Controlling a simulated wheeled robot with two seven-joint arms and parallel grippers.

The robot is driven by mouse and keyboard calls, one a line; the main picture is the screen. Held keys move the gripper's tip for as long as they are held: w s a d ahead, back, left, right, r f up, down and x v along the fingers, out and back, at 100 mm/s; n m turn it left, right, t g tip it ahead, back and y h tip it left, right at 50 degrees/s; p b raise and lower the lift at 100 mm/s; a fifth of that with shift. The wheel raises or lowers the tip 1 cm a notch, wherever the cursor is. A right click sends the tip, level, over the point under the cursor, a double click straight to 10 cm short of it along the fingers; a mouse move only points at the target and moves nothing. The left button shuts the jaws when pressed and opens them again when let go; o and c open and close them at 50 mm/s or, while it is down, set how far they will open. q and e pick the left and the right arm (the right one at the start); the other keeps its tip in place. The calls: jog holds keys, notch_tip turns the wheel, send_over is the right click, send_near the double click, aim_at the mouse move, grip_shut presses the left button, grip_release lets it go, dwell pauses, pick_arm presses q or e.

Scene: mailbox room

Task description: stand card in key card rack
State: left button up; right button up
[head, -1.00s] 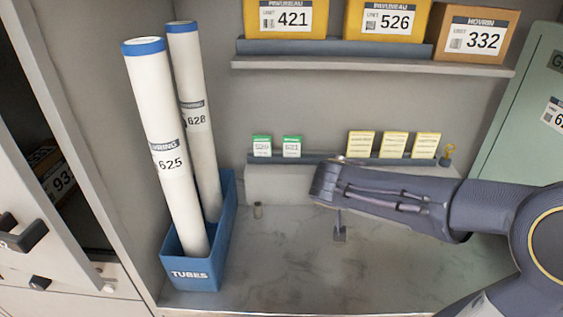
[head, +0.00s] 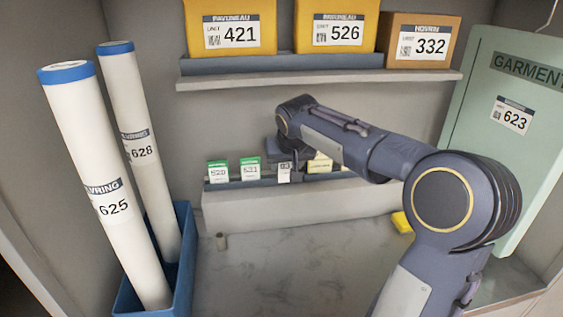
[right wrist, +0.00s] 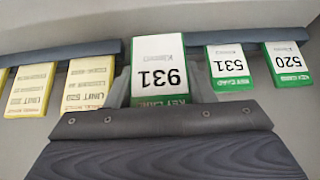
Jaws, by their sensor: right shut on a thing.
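The key card rack (head: 220,185) is a blue-grey rail along the front of a pale ledge; its rail also shows in the right wrist view (right wrist: 88,48). My right gripper (head: 285,162) is at the rack, shut on key card 931 (head: 284,176). In the right wrist view this card (right wrist: 160,66) is white with a green band, its numbers upside down. Its far edge meets the rail; whether it is seated in a slot I cannot tell. Green-banded cards 520 (head: 217,171) and 531 (head: 250,168) stand beside it on the left. My left gripper is out of view.
Yellow cards (right wrist: 88,83) stand in the rack on the other side, partly hidden by my arm in the head view. A blue bin (head: 182,262) with two tall tubes stands left. A shelf (head: 310,80) with boxes hangs above. A green garment box (head: 490,130) stands right.

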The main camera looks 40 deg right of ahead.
aim_at(283, 165)
jog(key=w+d, duration=0.1)
jog(key=w, duration=0.2)
jog(key=w+d, duration=0.1)
jog(key=shift+w+d+p, duration=0.35)
jog(key=shift+w, duration=0.05)
jog(key=shift+f, duration=1.8)
jog(key=o, duration=0.5)
jog(key=shift+f+b, duration=0.1)
jog(key=shift+b, duration=0.25)
jog(key=o, duration=0.4)
jog(key=shift+o, duration=0.2)
